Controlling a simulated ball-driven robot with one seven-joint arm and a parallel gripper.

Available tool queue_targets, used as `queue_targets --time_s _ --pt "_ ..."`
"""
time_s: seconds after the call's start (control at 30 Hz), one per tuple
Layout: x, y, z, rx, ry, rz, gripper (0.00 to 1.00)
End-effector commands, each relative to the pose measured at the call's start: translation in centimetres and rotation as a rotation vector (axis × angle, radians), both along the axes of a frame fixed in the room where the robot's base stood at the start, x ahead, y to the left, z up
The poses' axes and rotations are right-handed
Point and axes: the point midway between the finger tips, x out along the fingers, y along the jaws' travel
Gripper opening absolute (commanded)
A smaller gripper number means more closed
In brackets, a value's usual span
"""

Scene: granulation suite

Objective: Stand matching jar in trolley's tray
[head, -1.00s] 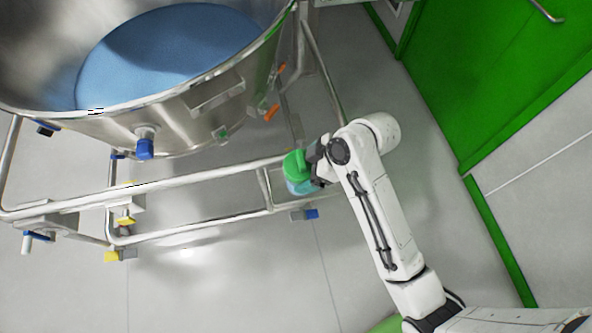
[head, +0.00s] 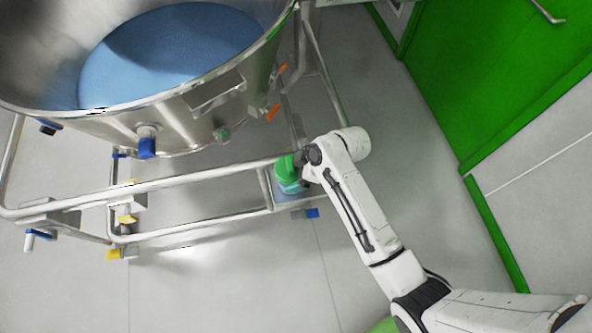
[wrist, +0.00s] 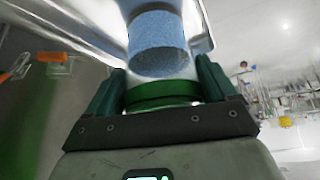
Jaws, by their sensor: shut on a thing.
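My gripper (head: 304,168) is shut on a jar with a green lid (head: 286,167) and a clear body with blue contents. In the wrist view the fingers (wrist: 160,92) grip at the green lid, and the blue contents (wrist: 158,42) show beyond it. The steel trolley (head: 200,172) carries a large bowl of blue powder (head: 165,55). The jar is at the right end of the trolley's lower frame, over a small grey-blue surface (head: 284,200) that may be the tray. The jar and arm partly hide it. I cannot tell whether the jar touches it.
The trolley's rails and the bowl's steel wall (head: 200,105) are close to the left of my arm. Orange-handled clamps (head: 273,112) and a blue knob (head: 147,148) stick out from the bowl. A green door (head: 500,80) is at the right. The grey floor between is clear.

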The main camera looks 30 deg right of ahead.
Motion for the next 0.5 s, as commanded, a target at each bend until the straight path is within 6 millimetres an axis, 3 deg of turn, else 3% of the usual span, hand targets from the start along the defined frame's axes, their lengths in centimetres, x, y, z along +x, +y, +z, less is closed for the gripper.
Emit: queue_targets --time_s 0.1,0.13,0.3,0.5 --pt "0.02 -0.01 -0.26 0.0 0.0 0.0 0.49" --pt "-0.01 0.0 -0.29 0.0 0.0 0.0 0.86" --pt "-0.01 0.0 -0.21 0.0 0.0 0.0 1.0" --pt "-0.02 0.0 -0.13 0.0 0.0 0.0 1.0"
